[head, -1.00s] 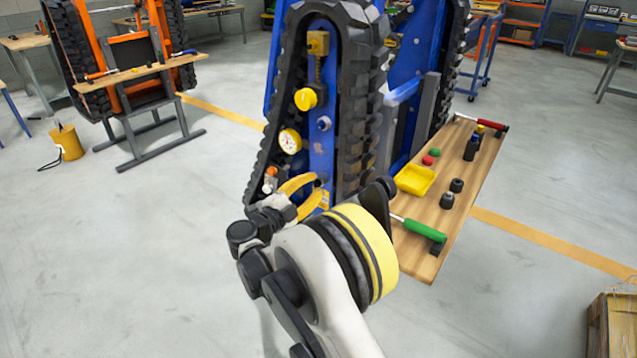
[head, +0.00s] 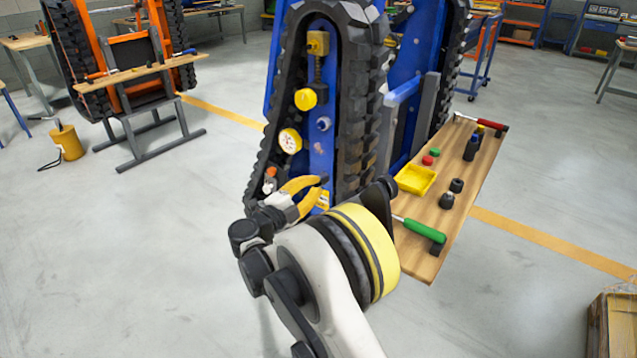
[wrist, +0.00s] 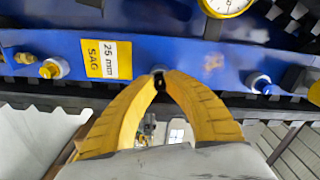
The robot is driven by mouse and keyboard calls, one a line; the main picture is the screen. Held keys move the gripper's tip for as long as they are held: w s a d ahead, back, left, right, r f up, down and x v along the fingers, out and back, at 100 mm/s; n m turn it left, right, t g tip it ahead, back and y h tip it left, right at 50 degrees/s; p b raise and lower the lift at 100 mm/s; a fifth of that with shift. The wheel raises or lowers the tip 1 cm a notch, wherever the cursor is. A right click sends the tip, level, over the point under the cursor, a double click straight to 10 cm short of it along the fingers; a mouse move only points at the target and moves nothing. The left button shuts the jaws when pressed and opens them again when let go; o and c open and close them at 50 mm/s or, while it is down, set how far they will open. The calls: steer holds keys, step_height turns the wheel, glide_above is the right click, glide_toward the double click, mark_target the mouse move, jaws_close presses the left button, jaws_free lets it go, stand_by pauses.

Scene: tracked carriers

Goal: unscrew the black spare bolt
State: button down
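The blue side plate of the tracked carrier (head: 320,150) stands upright, framed by black track. In the wrist view the black spare bolt (wrist: 159,84) shows as a small dark piece at a grey round seat on the blue plate (wrist: 200,60). My gripper (wrist: 160,78) has its yellow fingers drawn together with their tips on either side of the bolt, closed on it. In the head view my gripper (head: 322,183) is at the lower part of the plate. The bolt is hidden there, and its thread is not visible.
A yellow label (wrist: 105,60) and a yellow-capped fitting (wrist: 54,68) are left of the fingers; a blue fitting (wrist: 260,83) is right. A gauge (head: 289,141) sits above my gripper. A wooden shelf (head: 425,255) holds a yellow tray (head: 415,180) and tools.

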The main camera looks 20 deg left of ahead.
steer(key=n, duration=0.4)
steer(key=shift+s+n, duration=0.2)
steer(key=shift+n, duration=1)
steer(key=shift+s+a, duration=0.1)
steer(key=shift+v, duration=1.8)
steer(key=shift+s, duration=0.1)
steer(key=shift+v, duration=1.65)
steer(key=shift+a, duration=0.1)
